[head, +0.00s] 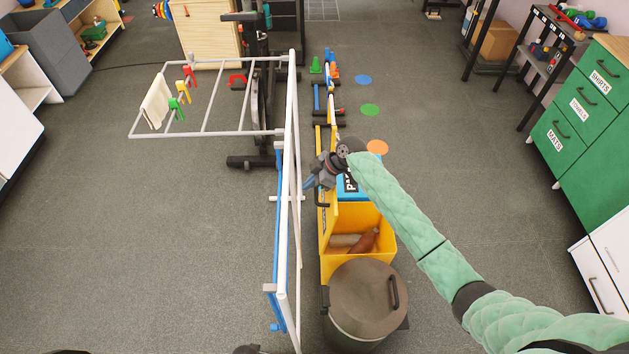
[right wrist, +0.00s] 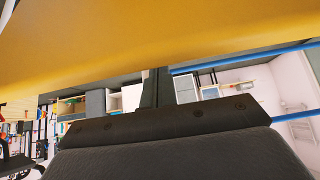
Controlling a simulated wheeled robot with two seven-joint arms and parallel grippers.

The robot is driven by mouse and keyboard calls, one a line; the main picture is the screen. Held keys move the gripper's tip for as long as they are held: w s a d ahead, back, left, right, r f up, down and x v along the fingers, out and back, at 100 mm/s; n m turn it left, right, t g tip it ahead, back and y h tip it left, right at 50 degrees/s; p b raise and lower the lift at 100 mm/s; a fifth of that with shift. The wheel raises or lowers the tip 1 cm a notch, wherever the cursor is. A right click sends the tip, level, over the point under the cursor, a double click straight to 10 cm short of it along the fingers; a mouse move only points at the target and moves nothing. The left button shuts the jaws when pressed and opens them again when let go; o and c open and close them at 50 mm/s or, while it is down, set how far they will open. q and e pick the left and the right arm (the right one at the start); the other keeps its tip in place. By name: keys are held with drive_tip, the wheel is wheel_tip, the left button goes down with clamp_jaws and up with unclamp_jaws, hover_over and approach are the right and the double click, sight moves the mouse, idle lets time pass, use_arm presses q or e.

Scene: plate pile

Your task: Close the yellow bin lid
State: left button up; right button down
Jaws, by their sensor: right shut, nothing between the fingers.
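The yellow bin (head: 358,268) stands open in the middle of the floor, with a brown bottle-like item (head: 366,240) and a paler one inside. Its yellow lid (head: 328,232) stands raised, roughly upright, along the bin's left side. My right gripper (head: 311,183) is shut and empty, at the upper far end of the lid. I cannot tell whether it touches the lid. In the right wrist view a broad yellow surface, apparently the lid (right wrist: 150,35), crosses the top, close to the dark fingers (right wrist: 156,88). My left gripper is not in view.
A blue bin marked with paper lettering (head: 352,190) stands just behind the yellow one, partly hidden by my arm. A grey round bin (head: 366,300) stands in front. A white drying rack (head: 292,110) rises close on the left. Floor to the right is clear.

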drive_tip(key=shift+d+f+p, duration=0.25)
drive_tip(key=shift+d+p, duration=0.05)
drive_tip(key=shift+d, duration=0.5)
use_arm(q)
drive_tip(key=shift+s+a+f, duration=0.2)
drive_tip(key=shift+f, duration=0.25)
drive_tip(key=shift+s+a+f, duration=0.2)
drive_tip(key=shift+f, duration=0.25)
use_arm(e)
drive_tip(key=shift+d+f, duration=0.1)
drive_tip(key=shift+d, duration=0.1)
